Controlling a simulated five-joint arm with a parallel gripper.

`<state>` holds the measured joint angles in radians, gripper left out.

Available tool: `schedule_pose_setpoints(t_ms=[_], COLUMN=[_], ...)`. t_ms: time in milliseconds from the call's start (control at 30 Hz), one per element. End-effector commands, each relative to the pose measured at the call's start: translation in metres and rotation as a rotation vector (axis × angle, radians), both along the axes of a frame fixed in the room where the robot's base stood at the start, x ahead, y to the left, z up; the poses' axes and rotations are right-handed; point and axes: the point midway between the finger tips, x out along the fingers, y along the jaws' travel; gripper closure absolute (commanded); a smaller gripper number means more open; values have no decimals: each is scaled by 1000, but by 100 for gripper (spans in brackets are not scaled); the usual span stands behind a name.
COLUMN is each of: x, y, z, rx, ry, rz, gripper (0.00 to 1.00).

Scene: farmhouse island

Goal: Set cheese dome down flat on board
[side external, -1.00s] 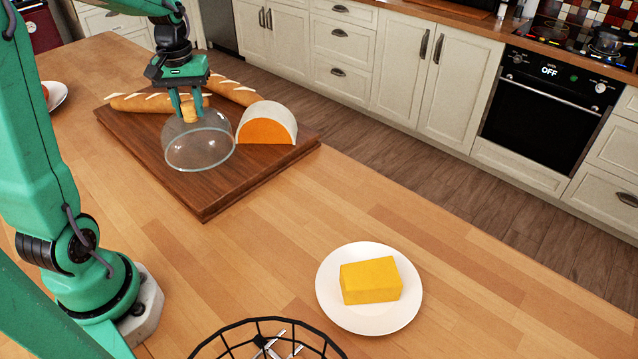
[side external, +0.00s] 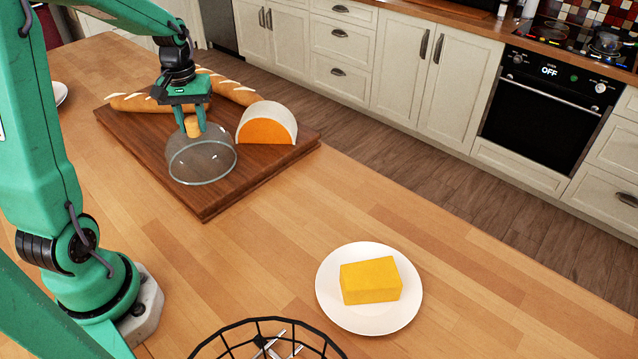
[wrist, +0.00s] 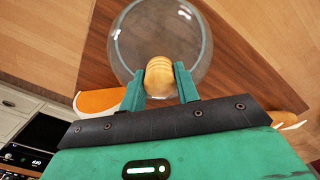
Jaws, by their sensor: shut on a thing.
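The clear glass cheese dome (side external: 203,162) has a wooden knob (side external: 193,126) on top. My gripper (side external: 194,130) is shut on that knob. In the wrist view the knob (wrist: 159,76) sits between my two fingers (wrist: 160,86), with the glass dome (wrist: 152,28) beyond it. The dome is over the dark wooden board (side external: 215,200), with its rim somewhat tilted in the side view. I cannot tell whether any of the rim touches the board.
An orange cheese wedge with pale rind (side external: 267,124) stands close on the dome's right. Baguettes (side external: 150,103) lie at the board's back. A white plate (side external: 335,312) holds a yellow cheese block (side external: 370,280). A black wire basket (side external: 262,322) is in front. The counter between is clear.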

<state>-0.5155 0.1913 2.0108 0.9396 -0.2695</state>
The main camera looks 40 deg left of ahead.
Motion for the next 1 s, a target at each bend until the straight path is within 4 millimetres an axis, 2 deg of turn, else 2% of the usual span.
schedule_pose_setpoints(t_ms=[167,200,300,733,1000], x=[0,0,0,0,1], y=[0,0,0,0,0], z=[-3,-3,-3,1,27], rx=[1,0,0,1,1], ry=[-1,0,0,-1,-3], rz=[0,0,0,0,0], gripper=[100,63,47,47,47])
